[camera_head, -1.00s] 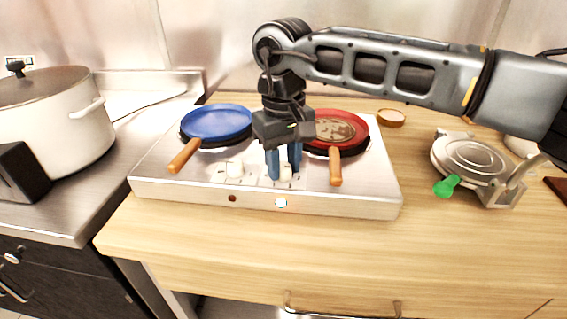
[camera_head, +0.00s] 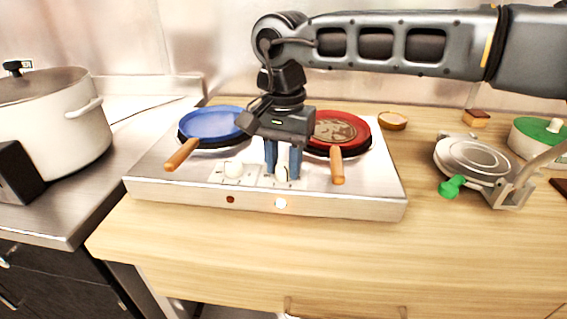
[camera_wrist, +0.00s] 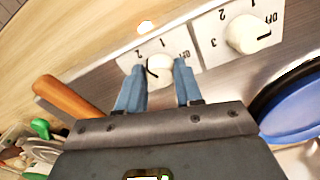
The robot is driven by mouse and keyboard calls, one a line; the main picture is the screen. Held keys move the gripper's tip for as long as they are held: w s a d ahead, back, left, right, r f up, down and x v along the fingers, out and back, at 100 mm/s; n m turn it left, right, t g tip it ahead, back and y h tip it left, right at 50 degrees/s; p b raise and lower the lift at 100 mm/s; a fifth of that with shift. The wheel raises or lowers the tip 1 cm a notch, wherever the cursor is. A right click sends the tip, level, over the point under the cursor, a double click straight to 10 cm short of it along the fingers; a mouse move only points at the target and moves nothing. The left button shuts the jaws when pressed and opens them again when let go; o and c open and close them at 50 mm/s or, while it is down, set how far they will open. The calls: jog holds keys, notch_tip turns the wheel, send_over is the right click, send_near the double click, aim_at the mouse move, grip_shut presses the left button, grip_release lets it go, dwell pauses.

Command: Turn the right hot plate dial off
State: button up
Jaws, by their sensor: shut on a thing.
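The right hot plate dial (camera_head: 282,174) is a white knob on the front of the hot plate (camera_head: 350,203). My gripper (camera_head: 283,176) points down over it with its blue fingers around the knob. In the wrist view, my gripper (camera_wrist: 160,74) is shut on the right dial (camera_wrist: 160,66). The dial's dark mark is on the side away from its OFF label, partly seen. The left dial (camera_wrist: 247,33) has its mark towards OFF. The right indicator light (camera_head: 281,203) glows white; the left one (camera_head: 230,199) is dark red.
A blue pan (camera_head: 213,124) and a red pan (camera_head: 336,130) sit on the plates, their handles reaching forward on either side of my gripper. A white pot (camera_head: 60,125) stands left, a metal press (camera_head: 475,160) right. The counter's front is clear.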

jog(key=m, duration=0.6)
jog(key=shift+b, duration=0.3)
jog(key=m, duration=0.5)
jog(key=shift+m, duration=0.4)
jog(key=m, duration=0.6)
jog(key=shift+b, duration=0.4)
jog(key=m, duration=0.5)
jog(key=shift+m, duration=0.4)
jog(key=o, duration=1)
jog(key=shift+o, duration=0.2)
